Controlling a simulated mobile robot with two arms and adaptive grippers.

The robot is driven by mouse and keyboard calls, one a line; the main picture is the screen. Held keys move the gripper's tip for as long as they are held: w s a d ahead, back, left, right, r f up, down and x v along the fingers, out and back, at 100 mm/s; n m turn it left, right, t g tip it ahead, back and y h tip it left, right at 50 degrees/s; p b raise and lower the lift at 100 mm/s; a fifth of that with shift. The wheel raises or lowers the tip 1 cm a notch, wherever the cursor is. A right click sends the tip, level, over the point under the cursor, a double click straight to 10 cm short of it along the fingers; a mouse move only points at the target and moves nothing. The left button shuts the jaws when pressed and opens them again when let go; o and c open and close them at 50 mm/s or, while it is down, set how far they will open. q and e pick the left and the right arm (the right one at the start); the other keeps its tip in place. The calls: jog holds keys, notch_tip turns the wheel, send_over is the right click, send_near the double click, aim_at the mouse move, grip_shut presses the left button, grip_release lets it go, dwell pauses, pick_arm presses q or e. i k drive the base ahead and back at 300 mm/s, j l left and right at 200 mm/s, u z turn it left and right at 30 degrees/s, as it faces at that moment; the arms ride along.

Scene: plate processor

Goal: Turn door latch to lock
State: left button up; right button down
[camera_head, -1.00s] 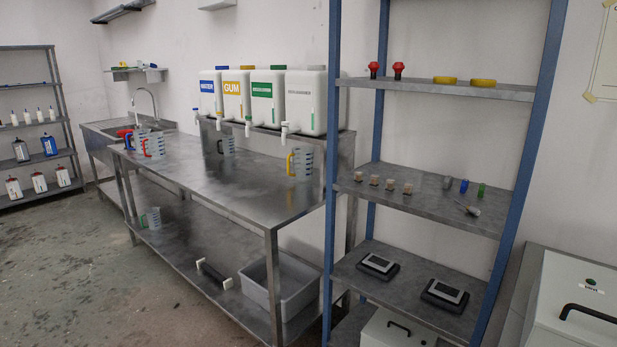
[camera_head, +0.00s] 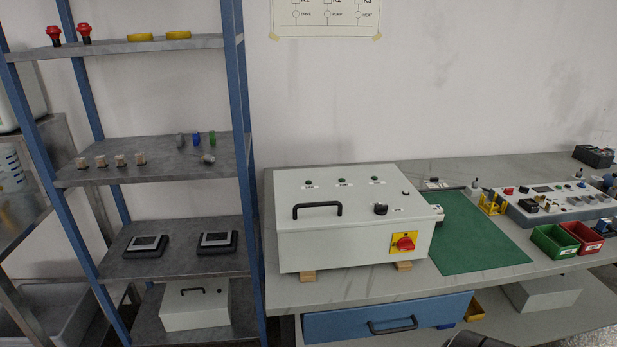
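A light grey control box (camera_head: 345,245) sits on the workbench, with a black bar handle (camera_head: 317,210) on its lid, which looks closed. A black knob (camera_head: 380,209) on the right of the lid may be the door latch; its turned position is too small to tell. A red rotary switch (camera_head: 404,243) on a yellow plate is on the front face at the right. Neither gripper shows. A dark rounded shape at the bottom edge may be part of my arm.
A green mat (camera_head: 466,237) lies right of the box, with green (camera_head: 555,241) and red (camera_head: 583,238) bins and a control panel (camera_head: 560,200) beyond. A blue drawer (camera_head: 390,317) is under the bench top (camera_head: 340,292). A blue-post shelf (camera_head: 245,150) stands to the left.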

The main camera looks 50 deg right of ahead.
aim_at(380, 210)
jog(key=z, duration=1.75)
